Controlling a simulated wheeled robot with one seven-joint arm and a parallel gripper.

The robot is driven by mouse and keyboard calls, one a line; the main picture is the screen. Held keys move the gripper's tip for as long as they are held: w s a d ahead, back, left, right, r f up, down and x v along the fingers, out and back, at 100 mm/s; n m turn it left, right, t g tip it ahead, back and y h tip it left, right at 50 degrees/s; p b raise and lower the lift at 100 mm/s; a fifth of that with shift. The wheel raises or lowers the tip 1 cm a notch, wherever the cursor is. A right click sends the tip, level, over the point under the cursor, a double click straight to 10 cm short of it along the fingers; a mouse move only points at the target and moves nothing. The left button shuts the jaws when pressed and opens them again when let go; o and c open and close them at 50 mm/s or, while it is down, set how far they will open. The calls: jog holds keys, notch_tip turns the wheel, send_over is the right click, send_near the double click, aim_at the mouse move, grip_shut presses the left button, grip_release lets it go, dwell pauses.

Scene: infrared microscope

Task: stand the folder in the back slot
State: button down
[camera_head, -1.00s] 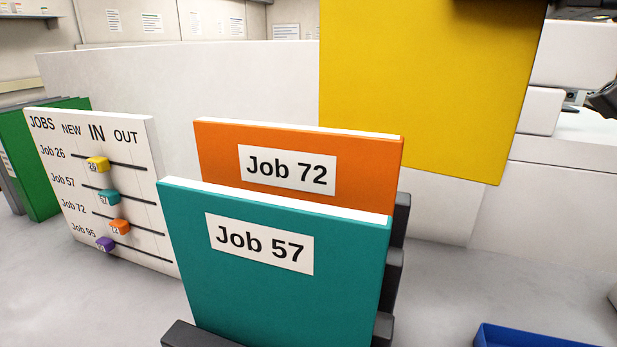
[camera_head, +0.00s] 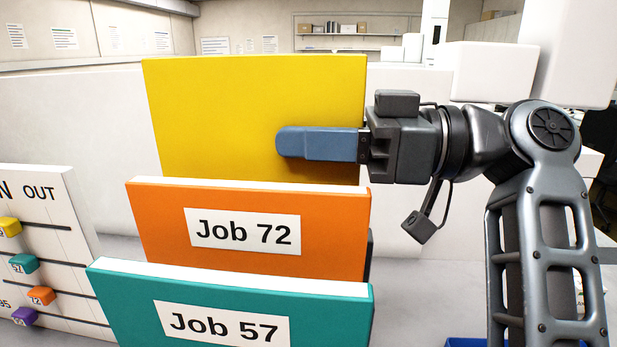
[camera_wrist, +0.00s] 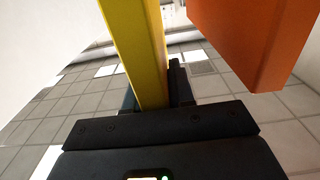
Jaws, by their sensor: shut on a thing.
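The yellow folder (camera_head: 220,120) is upright behind the orange folder in the head view. My gripper (camera_head: 320,144) comes in from the right and is shut on the yellow folder near its right side. In the wrist view the yellow folder (camera_wrist: 135,40) runs edge-on away from my gripper (camera_wrist: 150,100). The orange Job 72 folder (camera_head: 155,215) and the teal Job 57 folder (camera_head: 125,300) stand in front of it in the dark rack (camera_head: 369,255). The back slot and the yellow folder's lower edge are hidden behind the orange folder.
A JOBS board (camera_head: 45,215) with coloured sliders stands at the left. A white panel (camera_head: 75,125) rises behind the folders. A blue tray (camera_head: 465,342) shows at the bottom right. The orange folder (camera_wrist: 245,45) is close beside the yellow one in the wrist view.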

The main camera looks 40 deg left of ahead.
jog(key=shift+f+p, duration=0.35)
jog(key=shift+f, duration=2.6)
jog(key=c, duration=1)
grip_release()
jog(key=shift+r, duration=0.1)
jog(key=shift+o, duration=0.2)
jog(key=shift+r, duration=0.1)
jog(key=b+v, duration=0.3)
jog(key=v, duration=0.9)
jog(key=shift+b, duration=0.3)
jog(key=shift+d, duration=0.15)
